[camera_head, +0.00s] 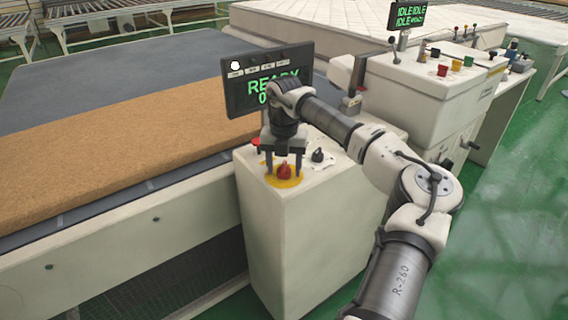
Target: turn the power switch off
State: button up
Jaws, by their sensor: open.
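A red rotary switch (284,172) sits on a yellow round plate (271,182) on top of the white control cabinet (300,230). I take it to be the power switch; no label is readable. My gripper (284,170) points down with its two fingers apart, one on each side of the red switch. I cannot tell whether the fingers touch it. A black knob (318,155) is to the right on the same panel.
A dark display (250,85) reading "READY" stands just behind my gripper. A brown mattress (120,135) lies on the grey conveyor (90,65) at left. A second white console (420,90) with several buttons and an "IDLE" display (411,17) stands behind at right. Green floor is free at right.

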jog(key=shift+c, duration=0.2)
jog(key=c, duration=0.9)
jog(key=shift+c, duration=0.2)
jog(key=shift+n, duration=0.3)
jog(key=n+b, duration=0.1)
jog(key=n, duration=1.6)
jog(key=shift+n, duration=0.3)
